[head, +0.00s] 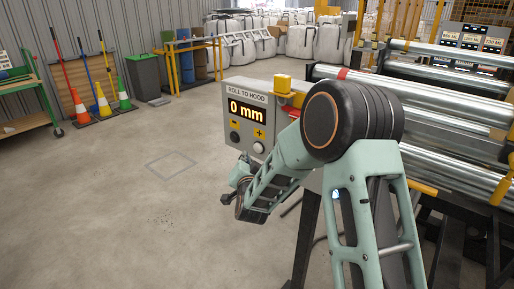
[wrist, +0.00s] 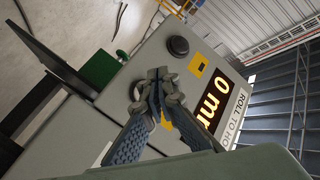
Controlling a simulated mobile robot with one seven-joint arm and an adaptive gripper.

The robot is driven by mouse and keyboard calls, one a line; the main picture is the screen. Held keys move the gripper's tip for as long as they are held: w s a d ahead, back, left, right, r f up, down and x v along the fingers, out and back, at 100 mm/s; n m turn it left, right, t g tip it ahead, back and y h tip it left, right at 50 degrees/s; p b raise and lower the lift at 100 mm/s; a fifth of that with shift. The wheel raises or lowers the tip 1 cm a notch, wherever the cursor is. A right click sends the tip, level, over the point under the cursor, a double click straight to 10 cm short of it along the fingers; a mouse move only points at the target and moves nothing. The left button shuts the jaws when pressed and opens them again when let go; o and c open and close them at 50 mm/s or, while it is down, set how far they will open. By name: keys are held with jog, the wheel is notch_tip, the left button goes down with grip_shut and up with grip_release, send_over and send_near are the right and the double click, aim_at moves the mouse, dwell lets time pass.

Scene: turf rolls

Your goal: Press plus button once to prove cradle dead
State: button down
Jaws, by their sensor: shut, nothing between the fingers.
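The grey control box (head: 228,100) is labelled "ROLL TO HOOD", and its display (head: 247,112) reads 0 mm. The yellow plus button (head: 258,133) is on its right side, above a pale round knob (head: 259,147). The yellow minus button (head: 234,124) is on the left, above a black button (head: 235,137). In the wrist view, my gripper (wrist: 155,88) is shut and empty in front of the panel, over the plus button's side. A bit of yellow (wrist: 166,122) shows between its fingers, probably the plus button. Contact cannot be told. The minus button (wrist: 200,66) shows clear of the fingers.
A yellow beacon-like block (head: 283,81) stands on top of the control box. Metal rollers (head: 455,115) lie to the right behind my arm. Bare concrete floor (head: 130,190) is open at the left. Cones and brooms (head: 100,98) stand by the far wall.

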aim_at(254, 148)
jog(key=shift+w+d+b, duration=0.55)
jog(key=shift+w+d, duration=0.3)
jog(key=shift+w, duration=0.25)
dwell(0.7)
jog(key=shift+w+d+b, duration=0.25)
jog(key=shift+w+b, duration=0.05)
jog(key=shift+b, duration=0.15)
jog(key=shift+w+d+b, duration=0.3)
jog(key=shift+w, duration=0.1)
dwell(0.8)
jog(key=shift+s+a, duration=0.1)
jog(key=shift+s+a+b, duration=0.35)
jog(key=shift+s+a, duration=0.05)
jog(key=shift+s, duration=0.2)
jog(key=shift+s+a+b, duration=0.3)
jog(key=shift+s+a, duration=0.5)
jog(key=shift+s, duration=0.2)
jog(key=shift+s+a+b, duration=0.3)
jog(key=shift+s+a, duration=0.5)
jog(key=shift+s, duration=0.2)
